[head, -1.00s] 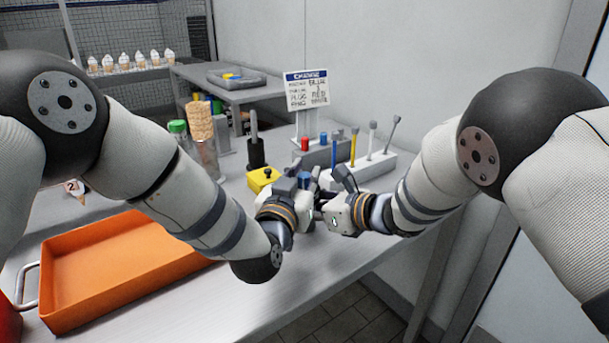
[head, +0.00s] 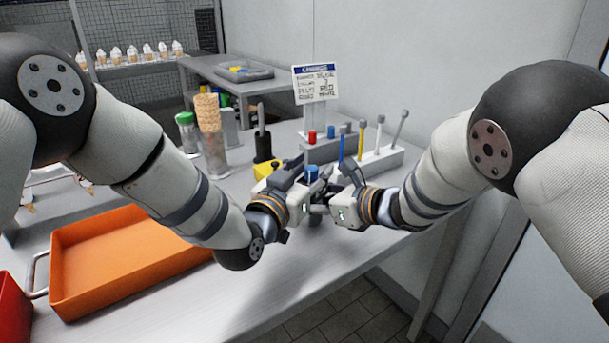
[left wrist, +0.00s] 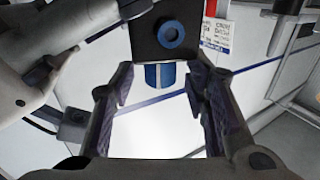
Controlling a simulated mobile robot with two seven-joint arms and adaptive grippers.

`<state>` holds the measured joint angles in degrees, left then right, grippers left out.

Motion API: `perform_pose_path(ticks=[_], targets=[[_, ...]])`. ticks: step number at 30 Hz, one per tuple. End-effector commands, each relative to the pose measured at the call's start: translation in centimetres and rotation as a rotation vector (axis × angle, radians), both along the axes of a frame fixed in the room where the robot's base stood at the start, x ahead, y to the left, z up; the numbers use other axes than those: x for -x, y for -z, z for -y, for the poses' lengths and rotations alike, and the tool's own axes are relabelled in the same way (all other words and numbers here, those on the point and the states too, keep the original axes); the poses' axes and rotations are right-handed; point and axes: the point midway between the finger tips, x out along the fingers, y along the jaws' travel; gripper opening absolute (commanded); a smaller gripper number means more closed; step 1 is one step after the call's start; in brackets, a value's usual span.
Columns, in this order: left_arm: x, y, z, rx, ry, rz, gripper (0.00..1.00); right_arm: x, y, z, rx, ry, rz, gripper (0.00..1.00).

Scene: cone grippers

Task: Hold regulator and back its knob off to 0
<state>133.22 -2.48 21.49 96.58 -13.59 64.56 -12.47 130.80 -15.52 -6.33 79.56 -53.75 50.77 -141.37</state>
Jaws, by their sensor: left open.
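The regulator (head: 312,173) shows in the head view as a small dark body with blue on it, between my two grippers above the table. In the left wrist view it is a dark block (left wrist: 150,42) with a blue ring on its face and a blue knob (left wrist: 160,76) below. My left gripper (head: 298,178) is open; in its wrist view the fingers (left wrist: 160,88) stand either side of the knob, with gaps visible. My right gripper (head: 333,190) meets the regulator from the right and appears to hold its body; its fingertips are mostly hidden.
Behind the grippers stand a yellow block (head: 268,168), a grey holder with red and blue pieces (head: 325,151), a white rack of tools (head: 382,160) and a sign (head: 316,84). An orange tray (head: 125,265) lies at left. The front table is bare.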

Motion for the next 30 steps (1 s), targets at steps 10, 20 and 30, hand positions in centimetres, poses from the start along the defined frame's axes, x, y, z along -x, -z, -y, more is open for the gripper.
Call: perform_pose_path(ticks=[10,20,30], targets=[[7.9,0.0,-3.8,0.0,-0.001,-0.003,0.42,0.0,-0.1,0.0,-0.001,0.001,0.002,0.03],[10.3,0.0,-4.9,0.001,0.0,0.0,0.42,0.0,-0.1,0.0,-0.001,0.001,0.002,0.03],[10.3,0.0,-4.9,0.001,0.0,0.0,0.42,0.0,-0.1,0.0,-0.001,0.001,0.002,0.63]])
